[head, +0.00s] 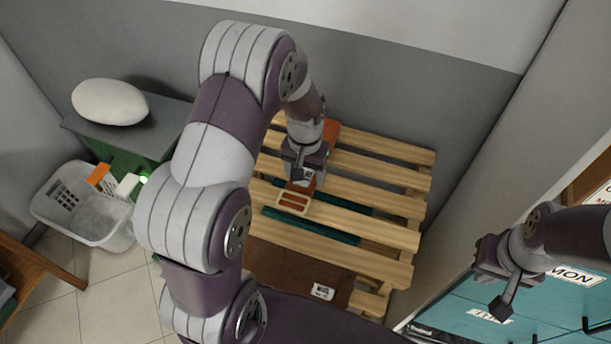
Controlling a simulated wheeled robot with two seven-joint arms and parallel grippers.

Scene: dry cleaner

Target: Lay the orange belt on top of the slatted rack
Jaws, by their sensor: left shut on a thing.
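The slatted rack (345,241) is pale wood and stands in the middle against the grey wall. My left gripper (303,177) is over the rack's slats and shut on the orange belt (331,131). Orange shows behind the gripper, and a reddish-brown part with a tan rectangular buckle (294,202) shows in front of it. The gripper and wrist hide the belt's middle. I cannot tell whether the belt touches the slats. My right gripper (494,285) is empty, its fingers apart, at the right above the teal drawers.
Dark green strips (310,225) show among the slats. A brown labelled item (295,273) is at the rack's front. A white basket (88,205) and a grey-topped cabinet (160,127) with a white rounded object (109,102) stand left. Teal drawers (460,302) stand right.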

